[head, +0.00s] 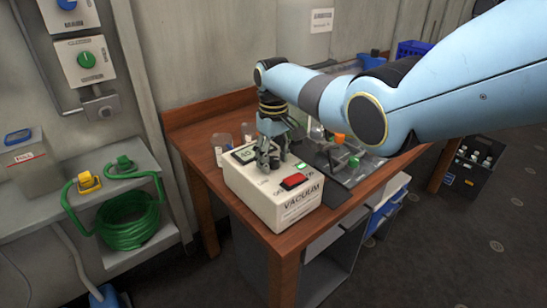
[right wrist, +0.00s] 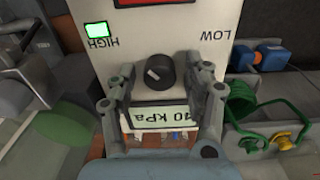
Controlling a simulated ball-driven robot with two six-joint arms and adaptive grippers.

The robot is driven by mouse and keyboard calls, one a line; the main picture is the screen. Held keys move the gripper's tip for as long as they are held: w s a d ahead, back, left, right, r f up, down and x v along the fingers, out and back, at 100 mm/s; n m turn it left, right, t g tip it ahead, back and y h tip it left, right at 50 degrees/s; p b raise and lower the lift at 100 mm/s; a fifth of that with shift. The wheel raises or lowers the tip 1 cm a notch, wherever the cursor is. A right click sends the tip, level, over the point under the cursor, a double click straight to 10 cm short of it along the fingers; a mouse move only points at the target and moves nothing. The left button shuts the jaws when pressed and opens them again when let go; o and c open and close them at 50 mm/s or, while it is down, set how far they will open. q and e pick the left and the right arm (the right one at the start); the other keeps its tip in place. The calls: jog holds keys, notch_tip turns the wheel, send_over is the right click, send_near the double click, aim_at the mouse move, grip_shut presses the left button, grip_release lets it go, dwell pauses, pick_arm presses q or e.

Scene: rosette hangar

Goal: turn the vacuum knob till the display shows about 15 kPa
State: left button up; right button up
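The white vacuum box (head: 275,195) stands on the wooden table, labelled VACUUM. My right gripper (head: 270,158) is over its top, pointing down, and hides the knob in the head view. In the right wrist view the dark round knob (right wrist: 160,70), with a pale pointer mark, lies between the fingers of my right gripper (right wrist: 160,78). The fingers are open, with a gap on each side of the knob. The display (right wrist: 158,116) is upside down there and seems to read 40 kPa, its edge partly covered by a finger. My left gripper is not in view.
A red switch (head: 293,181) and a lit green lamp (right wrist: 96,29) are on the box. Clear jars (head: 222,148) and a dark tray (head: 345,165) stand close by on the table. A shelf with a coiled green hose (head: 127,222) is at left.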

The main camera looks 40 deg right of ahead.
grip_shut()
jog(key=m+p, duration=0.1)
jog(key=m, duration=0.2)
jog(key=m+p, duration=0.1)
jog(key=m, duration=0.2)
jog(key=shift+m, duration=0.3)
jog(key=m+p, duration=0.1)
jog(key=m, duration=0.3)
jog(key=shift+m, duration=2.1)
